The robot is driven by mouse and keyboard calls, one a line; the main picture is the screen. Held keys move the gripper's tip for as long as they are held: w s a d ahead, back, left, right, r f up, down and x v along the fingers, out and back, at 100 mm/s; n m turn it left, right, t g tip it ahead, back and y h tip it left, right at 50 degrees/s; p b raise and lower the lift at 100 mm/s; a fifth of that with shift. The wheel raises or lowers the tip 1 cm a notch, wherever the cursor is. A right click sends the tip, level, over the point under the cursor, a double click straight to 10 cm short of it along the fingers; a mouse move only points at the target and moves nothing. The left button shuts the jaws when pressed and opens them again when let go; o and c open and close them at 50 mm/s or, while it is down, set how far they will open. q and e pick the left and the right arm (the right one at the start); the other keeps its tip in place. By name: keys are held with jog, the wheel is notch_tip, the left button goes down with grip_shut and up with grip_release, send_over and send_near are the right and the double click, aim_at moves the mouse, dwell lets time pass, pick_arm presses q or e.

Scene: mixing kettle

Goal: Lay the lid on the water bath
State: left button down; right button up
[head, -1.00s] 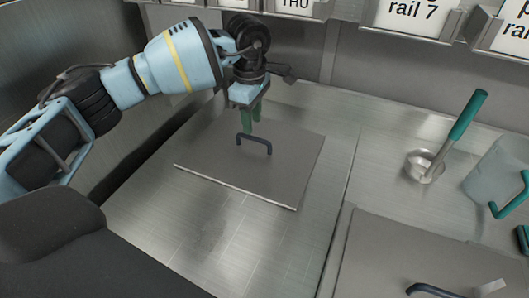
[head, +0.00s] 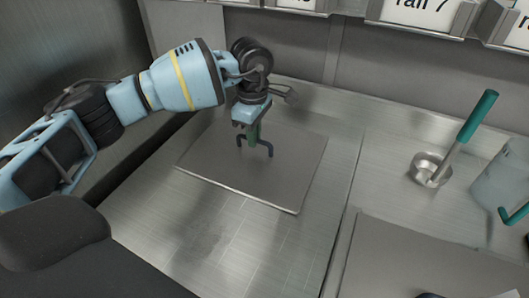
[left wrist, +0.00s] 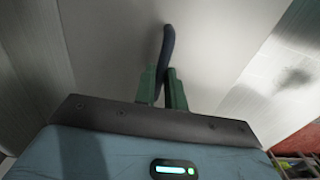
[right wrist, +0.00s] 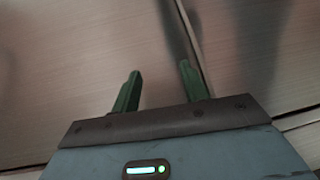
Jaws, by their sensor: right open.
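The lid (head: 225,170) is a flat grey square plate with a dark blue bar handle (head: 268,149). It lies on the steel worktop at the left of the head view. My left gripper (head: 254,135) points down at the handle. In the left wrist view, its green fingers (left wrist: 162,88) are close together on either side of the handle (left wrist: 168,45). My right gripper (right wrist: 158,72) is open and empty above a plain metal surface, outside the head view. I cannot make out the water bath for certain; a raised grey panel (head: 430,258) is at the lower right.
A small metal cup (head: 431,170) with a teal-handled tool (head: 478,115) stands on the right. Labelled rail holders (head: 415,12) line the back wall. The worktop in front of the lid is clear.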

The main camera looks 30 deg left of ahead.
pick_arm(q)
jog(key=shift+r, duration=0.15)
jog(key=shift+r+p, duration=1.25)
jog(key=shift+r, duration=1.25)
pick_arm(e)
jog(key=w+r, duration=0.2)
jog(key=r, duration=0.1)
jog(key=shift+r+t, duration=0.1)
jog(key=shift+t, duration=0.2)
pick_arm(q)
jog(key=shift+f, duration=0.15)
